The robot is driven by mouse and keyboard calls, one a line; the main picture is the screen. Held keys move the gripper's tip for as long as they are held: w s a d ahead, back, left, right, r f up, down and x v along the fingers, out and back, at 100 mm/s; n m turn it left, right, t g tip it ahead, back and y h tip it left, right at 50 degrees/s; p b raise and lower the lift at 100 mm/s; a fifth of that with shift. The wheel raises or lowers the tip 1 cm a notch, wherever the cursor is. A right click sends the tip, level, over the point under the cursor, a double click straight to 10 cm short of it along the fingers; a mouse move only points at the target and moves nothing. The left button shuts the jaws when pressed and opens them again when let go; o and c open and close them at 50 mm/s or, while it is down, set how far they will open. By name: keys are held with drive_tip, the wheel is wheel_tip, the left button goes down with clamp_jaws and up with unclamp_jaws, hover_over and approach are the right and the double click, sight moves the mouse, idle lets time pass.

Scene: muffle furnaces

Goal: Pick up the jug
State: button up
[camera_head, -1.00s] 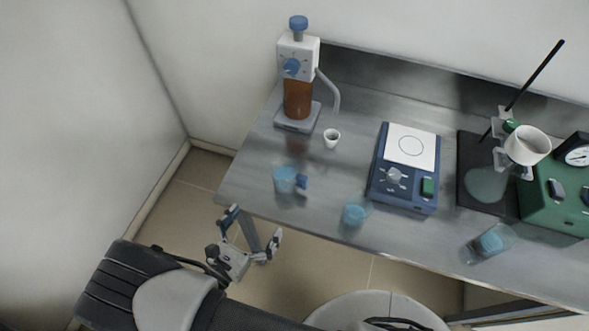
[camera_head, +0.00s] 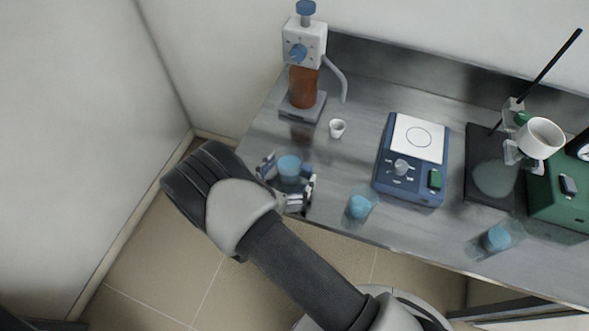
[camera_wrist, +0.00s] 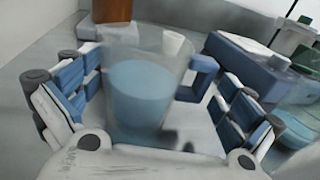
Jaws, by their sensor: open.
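The jug (camera_head: 289,167) is a clear vessel with blue liquid and a blue handle, standing upright near the left front of the metal bench. In the wrist view the jug (camera_wrist: 140,90) is between my open fingers, its handle (camera_wrist: 200,78) toward the right finger. My gripper (camera_head: 287,180) is open around the jug, one finger on its left and one on its right. In the wrist view my gripper (camera_wrist: 155,95) shows gaps at the jug's sides, though the handle is close to the right finger.
A small white cup (camera_head: 337,128) and a dispenser with a brown bottle (camera_head: 303,88) stand behind. Beakers with blue liquid stand at the front edge (camera_head: 360,207) and farther right (camera_head: 497,238). A stand holds a white cup (camera_head: 540,138).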

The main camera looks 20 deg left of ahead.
drive_tip(key=shift+w+d, duration=0.15)
drive_tip(key=shift+w, duration=0.5)
drive_tip(key=shift+c, duration=0.4)
drive_tip(key=c, duration=1.4)
